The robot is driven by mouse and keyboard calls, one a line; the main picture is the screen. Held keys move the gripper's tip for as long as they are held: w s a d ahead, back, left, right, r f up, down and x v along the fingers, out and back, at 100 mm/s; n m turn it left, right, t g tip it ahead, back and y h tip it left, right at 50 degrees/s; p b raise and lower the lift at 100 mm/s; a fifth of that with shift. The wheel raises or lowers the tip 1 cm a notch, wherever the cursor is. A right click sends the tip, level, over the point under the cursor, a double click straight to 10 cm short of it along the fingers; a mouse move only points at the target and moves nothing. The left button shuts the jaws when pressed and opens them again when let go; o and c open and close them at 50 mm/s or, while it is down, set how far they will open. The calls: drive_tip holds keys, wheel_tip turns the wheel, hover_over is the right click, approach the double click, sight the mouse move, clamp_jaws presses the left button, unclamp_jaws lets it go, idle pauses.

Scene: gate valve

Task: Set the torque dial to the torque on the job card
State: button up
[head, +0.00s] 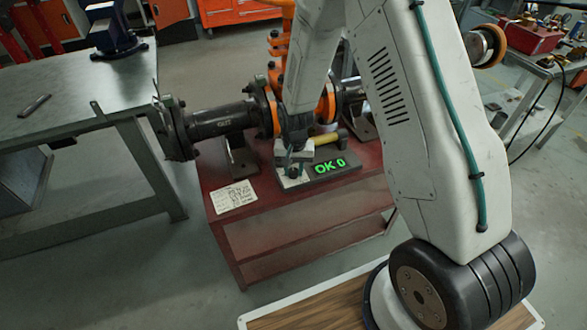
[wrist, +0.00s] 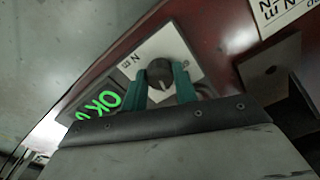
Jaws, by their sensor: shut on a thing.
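The torque dial (wrist: 160,70) is a dark round knob with a pale pointer mark on a light plate. My gripper (wrist: 161,84) has its two teal fingers on either side of the knob and is shut on it. In the head view my gripper (head: 293,160) reaches down onto the dial plate (head: 288,183) and hides most of the knob. The display (head: 330,168) beside the dial shows green "OK 0"; in the wrist view it is partly cut off by my gripper. The job card (head: 234,197) lies left of the dial; its writing is too small to read.
The dial and card are on a red stand (head: 270,215). Behind them is a dark pipe (head: 225,120) with an orange valve (head: 278,70). A tool with a yellowish handle (head: 327,138) lies behind the display. A grey workbench (head: 75,85) stands at the left.

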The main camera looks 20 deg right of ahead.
sight(293, 170)
drive_tip(key=n, duration=0.6)
drive_tip(key=shift+w, duration=0.1)
drive_tip(key=shift+n, duration=0.3)
idle(0.3)
drive_tip(key=o, duration=1)
drive_tip(key=shift+c, duration=0.2)
wheel_tip(293, 170, up, 8)
drive_tip(key=shift+f, duration=0.1)
